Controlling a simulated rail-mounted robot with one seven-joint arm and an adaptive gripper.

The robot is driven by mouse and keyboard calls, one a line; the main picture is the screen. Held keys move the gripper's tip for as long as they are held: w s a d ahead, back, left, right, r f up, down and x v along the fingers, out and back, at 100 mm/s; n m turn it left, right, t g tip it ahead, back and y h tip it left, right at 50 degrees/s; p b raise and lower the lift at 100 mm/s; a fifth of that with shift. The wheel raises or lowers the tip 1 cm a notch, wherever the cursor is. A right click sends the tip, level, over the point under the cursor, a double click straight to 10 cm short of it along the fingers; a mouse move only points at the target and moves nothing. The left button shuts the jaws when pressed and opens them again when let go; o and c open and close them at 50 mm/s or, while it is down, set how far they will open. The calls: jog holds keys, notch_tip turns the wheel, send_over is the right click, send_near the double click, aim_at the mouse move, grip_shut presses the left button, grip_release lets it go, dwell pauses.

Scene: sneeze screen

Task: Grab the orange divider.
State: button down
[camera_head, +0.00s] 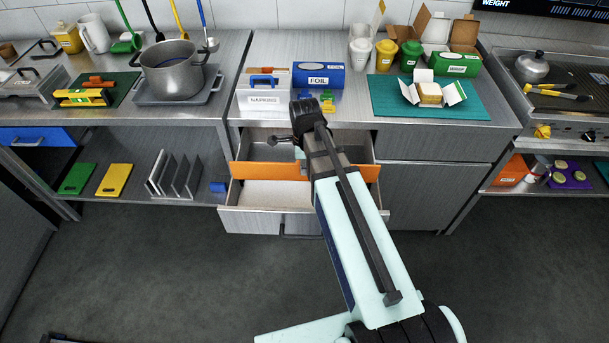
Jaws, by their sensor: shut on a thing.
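The orange divider (265,170) stands crosswise in the open drawer (262,191), spanning from one side wall to the other. Its middle is hidden behind my arm, and both ends show. My gripper (299,146) is over the drawer at the divider's middle, mostly hidden by my own wrist and forearm. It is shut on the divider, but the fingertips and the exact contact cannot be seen.
The counter above the drawer holds a napkins box (263,97), a blue foil box (319,79) and a teal mat (388,97) with an open carton. A pot (174,75) stands on the left counter. The floor in front is clear.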

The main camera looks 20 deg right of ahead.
notch_tip(320, 180, up, 9)
jog(key=shift+r+b, duration=0.1)
jog(key=shift+b, duration=0.65)
